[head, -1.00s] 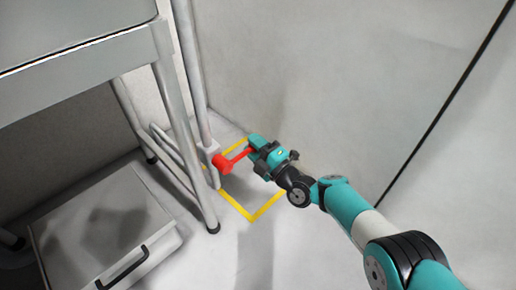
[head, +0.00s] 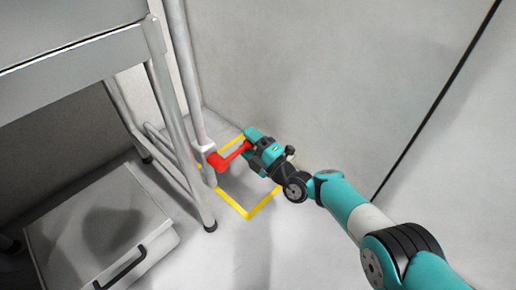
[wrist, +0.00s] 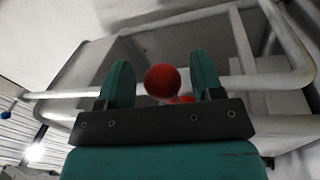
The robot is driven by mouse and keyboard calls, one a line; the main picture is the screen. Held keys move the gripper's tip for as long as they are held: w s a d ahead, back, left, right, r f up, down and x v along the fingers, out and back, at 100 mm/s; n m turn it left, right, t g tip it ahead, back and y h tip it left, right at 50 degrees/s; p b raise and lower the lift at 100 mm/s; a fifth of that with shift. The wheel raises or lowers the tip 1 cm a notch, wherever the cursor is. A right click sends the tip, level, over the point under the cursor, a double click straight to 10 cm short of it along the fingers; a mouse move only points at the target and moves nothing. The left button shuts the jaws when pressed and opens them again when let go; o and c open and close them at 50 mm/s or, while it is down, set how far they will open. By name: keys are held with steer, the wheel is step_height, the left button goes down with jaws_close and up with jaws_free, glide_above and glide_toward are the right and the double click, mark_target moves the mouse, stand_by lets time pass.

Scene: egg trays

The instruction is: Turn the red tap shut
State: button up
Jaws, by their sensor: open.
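The red tap (head: 219,161) sits on a vertical pale pipe (head: 179,70) in the corner, above a yellow floor outline. Its red handle points right and slightly up toward my gripper (head: 250,142). In the wrist view the round red end of the tap handle (wrist: 163,80) lies between the two teal fingers of my gripper (wrist: 165,85). The fingers are open, with a gap on each side of the red end. The rest of the handle is mostly hidden behind that end in the wrist view.
A grey table (head: 80,45) with metal legs stands at the left, one leg close to the tap. A lidded grey box (head: 95,230) with a black handle is on the floor below it. A wall (head: 330,70) rises behind my arm. The floor in front is clear.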

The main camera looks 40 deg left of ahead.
steer(key=d+f+p, duration=0.3)
steer(key=d+p, duration=0.8)
steer(key=d, duration=0.6)
steer(key=shift+f, duration=0.2)
